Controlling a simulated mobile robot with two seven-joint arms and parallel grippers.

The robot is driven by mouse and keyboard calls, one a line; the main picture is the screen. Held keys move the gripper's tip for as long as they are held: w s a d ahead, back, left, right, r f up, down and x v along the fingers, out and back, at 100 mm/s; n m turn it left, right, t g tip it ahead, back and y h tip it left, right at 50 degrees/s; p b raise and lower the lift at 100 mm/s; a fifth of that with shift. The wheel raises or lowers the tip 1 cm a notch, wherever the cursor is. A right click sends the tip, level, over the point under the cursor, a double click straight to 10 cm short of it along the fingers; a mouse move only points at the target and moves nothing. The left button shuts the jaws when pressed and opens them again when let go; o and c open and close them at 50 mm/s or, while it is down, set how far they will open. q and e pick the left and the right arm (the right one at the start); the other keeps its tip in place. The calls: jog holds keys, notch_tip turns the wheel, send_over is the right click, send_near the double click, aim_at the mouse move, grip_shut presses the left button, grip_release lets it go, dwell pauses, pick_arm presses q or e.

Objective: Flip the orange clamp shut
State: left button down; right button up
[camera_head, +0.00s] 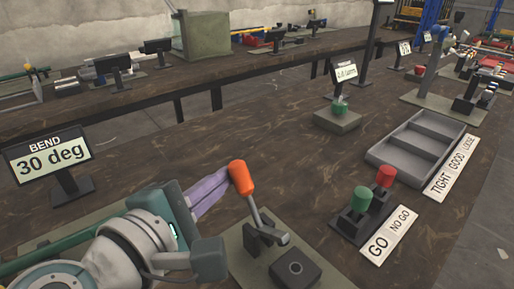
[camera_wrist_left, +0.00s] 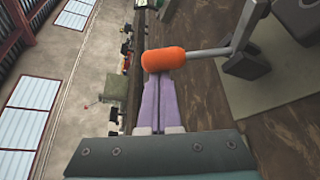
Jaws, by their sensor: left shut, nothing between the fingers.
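The orange clamp handle (camera_head: 240,177) stands raised on a grey metal lever, tilted a little to the left. Its lever runs down to the clamp base (camera_head: 262,238) on a grey-green plate. My left gripper (camera_head: 222,182) has its purple fingers shut, with the tips at or very near the left side of the orange handle. In the left wrist view the orange handle (camera_wrist_left: 163,58) lies across the ends of the closed fingers (camera_wrist_left: 156,78), with nothing between them. I cannot tell whether they touch. My right gripper is not in view.
A dark block with a round hole (camera_head: 295,268) sits beside the clamp. To the right are green and red gauges (camera_head: 361,200) and a grey divided tray (camera_head: 415,145). A "BEND 30 deg" sign (camera_head: 50,163) stands at left. Brown bench top behind the clamp is clear.

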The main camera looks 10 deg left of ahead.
pick_arm(q)
jog(key=shift+s+d+r+m+t+b, duration=0.35)
jog(key=shift+s+d+m+t+b, duration=0.25)
jog(key=shift+d+m+b, duration=0.35)
jog(key=shift+s+d+r+m+t+b, duration=0.3)
jog(key=shift+s+d+m+t+b, duration=0.25)
jog(key=shift+m, duration=0.25)
jog(key=shift+s+d+r+m+t+b, duration=0.25)
jog(key=shift+r+m+t+b, duration=0.1)
jog(key=shift+m+b, duration=0.35)
